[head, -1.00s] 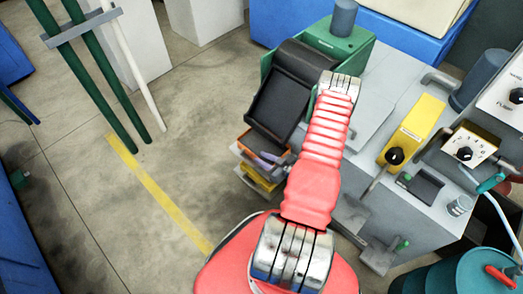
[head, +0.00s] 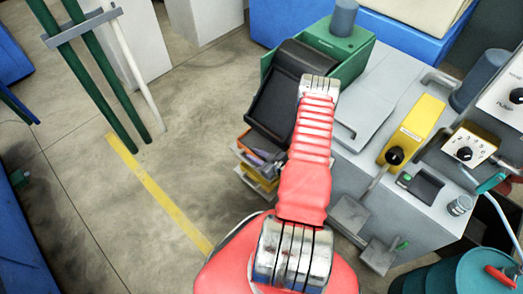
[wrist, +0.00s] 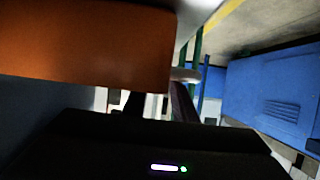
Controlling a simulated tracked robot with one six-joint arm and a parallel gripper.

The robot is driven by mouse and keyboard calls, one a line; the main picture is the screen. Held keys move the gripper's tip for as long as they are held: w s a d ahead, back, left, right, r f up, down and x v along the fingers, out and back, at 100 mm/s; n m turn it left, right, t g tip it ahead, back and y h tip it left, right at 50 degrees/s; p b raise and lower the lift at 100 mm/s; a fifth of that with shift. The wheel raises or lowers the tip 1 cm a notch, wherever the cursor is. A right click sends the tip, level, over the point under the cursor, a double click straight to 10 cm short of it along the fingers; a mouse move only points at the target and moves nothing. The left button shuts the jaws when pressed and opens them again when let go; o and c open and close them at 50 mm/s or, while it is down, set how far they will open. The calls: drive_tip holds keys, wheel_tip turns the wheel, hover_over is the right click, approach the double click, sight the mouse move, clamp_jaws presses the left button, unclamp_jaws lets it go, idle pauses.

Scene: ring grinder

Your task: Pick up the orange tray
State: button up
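The orange tray (head: 249,139) is at the left side of the machine in the head view, mostly hidden by the black chute and my arm. Small dark and purplish items show at it. In the wrist view a large orange surface (wrist: 85,48), which looks like the tray, fills the upper left, very close to the camera. My gripper (wrist: 158,104) shows as dark fingers standing apart, below the orange surface's lower edge, with a bright gap between them. I cannot tell whether they touch the tray.
A yellow tray (head: 262,181) sits below the orange one. The black chute (head: 286,100) and green machine housing (head: 330,47) stand close above. The grey machine table (head: 400,165) lies to the right. The floor (head: 160,175) at left is mostly clear, with green poles (head: 105,85) farther off.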

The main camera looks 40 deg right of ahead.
drive_tip(key=shift+c, duration=0.4)
clamp_jaws()
idle(0.9)
drive_tip(key=shift+r, duration=0.1)
